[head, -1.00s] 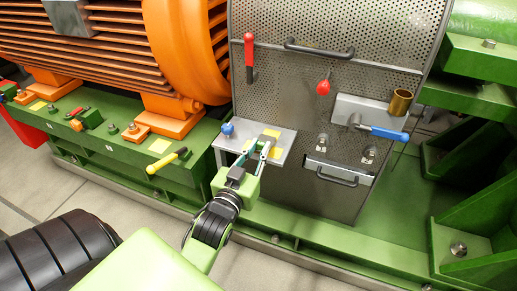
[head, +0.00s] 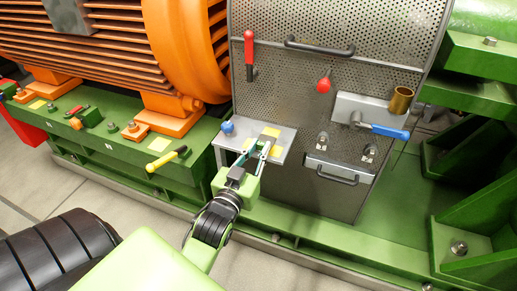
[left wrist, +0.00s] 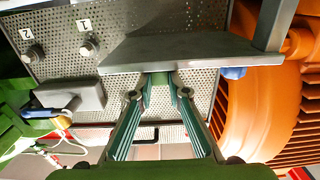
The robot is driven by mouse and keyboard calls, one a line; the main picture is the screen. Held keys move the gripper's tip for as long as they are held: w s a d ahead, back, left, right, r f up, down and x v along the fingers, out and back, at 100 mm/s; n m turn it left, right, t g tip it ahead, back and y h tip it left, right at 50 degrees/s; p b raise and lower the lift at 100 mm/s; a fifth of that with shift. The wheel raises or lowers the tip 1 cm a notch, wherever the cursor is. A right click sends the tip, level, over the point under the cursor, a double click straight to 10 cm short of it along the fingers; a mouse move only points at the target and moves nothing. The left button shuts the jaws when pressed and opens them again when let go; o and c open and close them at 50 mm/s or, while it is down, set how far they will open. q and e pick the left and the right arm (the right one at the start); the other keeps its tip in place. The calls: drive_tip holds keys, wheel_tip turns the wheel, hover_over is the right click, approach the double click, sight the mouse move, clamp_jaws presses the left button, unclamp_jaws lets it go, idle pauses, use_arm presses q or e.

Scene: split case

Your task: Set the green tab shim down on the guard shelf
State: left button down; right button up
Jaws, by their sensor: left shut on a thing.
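My left gripper (head: 258,147) is at the front part of the grey guard shelf (head: 285,152), its fingers pointing at the perforated guard. In the left wrist view the gripper (left wrist: 159,94) is shut on a small green piece, the green tab shim (left wrist: 158,84), held between the fingertips. The shelf (left wrist: 190,52) spans the picture just beyond the fingertips there. Whether the shim touches the shelf I cannot tell. In the head view the shim is too small and covered to make out clearly. My right gripper is not in view.
A blue knob (head: 227,128) stands at the shelf's left end, and yellow patches mark its top. A yellow-handled tool (head: 166,160) lies left on the green base. A brass cup (head: 400,100) and a blue-handled valve (head: 385,132) are on the right. A red handle (head: 249,52) hangs above.

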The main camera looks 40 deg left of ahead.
use_arm(q)
drive_tip(key=shift+f, duration=0.1)
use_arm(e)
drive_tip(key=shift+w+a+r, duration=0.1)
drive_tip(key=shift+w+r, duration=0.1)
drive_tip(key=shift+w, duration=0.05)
use_arm(q)
drive_tip(key=c, duration=1.9)
unclamp_jaws()
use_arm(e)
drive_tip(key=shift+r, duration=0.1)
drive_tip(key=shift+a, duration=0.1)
use_arm(q)
drive_tip(key=v, duration=1.2)
